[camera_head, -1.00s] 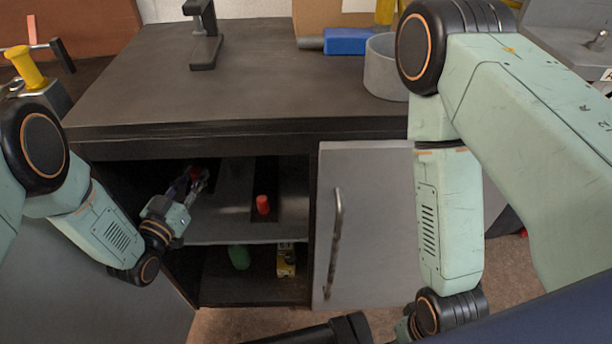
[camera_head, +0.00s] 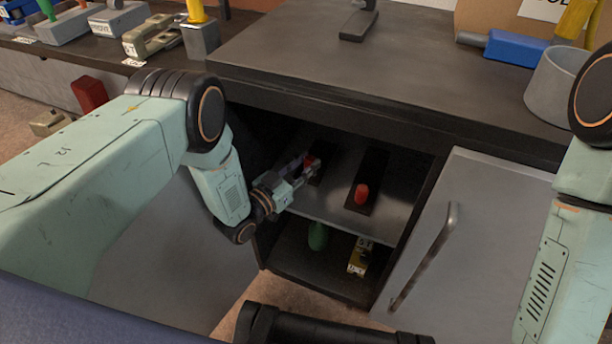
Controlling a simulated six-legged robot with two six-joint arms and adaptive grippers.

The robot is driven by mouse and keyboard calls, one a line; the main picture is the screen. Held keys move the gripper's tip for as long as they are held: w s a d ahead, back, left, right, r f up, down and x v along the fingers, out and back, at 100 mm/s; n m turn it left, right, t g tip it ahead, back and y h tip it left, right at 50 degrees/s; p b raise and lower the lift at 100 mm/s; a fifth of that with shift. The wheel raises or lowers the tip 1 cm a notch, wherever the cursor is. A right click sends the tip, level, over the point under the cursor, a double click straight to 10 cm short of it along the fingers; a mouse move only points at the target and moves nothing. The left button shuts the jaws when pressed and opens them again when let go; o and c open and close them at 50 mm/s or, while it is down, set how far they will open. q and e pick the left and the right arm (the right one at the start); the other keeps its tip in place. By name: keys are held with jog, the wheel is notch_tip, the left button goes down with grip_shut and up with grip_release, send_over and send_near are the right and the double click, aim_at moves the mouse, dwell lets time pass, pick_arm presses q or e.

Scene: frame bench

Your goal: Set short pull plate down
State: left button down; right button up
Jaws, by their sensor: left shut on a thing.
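My left gripper (camera_head: 303,172) reaches into the open cabinet from the left, above the middle shelf. It is shut on a small red pull (camera_head: 313,161), which I take to be that of the short pull plate. A dark plate (camera_head: 318,177) shows just beside the fingers, partly hidden by them. I cannot tell whether it touches the shelf. To its right, a second red pull (camera_head: 361,194) stands upright on a long dark plate (camera_head: 371,165) lying on the shelf (camera_head: 338,218). My right gripper is out of view.
A green object (camera_head: 318,236) and a yellow labelled item (camera_head: 358,256) stand in the lower compartment. The grey door with its handle (camera_head: 425,255) is at the right of the opening.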

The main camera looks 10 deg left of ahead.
pick_arm(q)
notch_tip(320, 180, down, 3)
jog(key=shift+w+f+b, duration=0.1)
jog(key=shift+b, duration=0.7)
jog(key=c, duration=1.1)
grip_release()
jog(key=shift+f, duration=0.1)
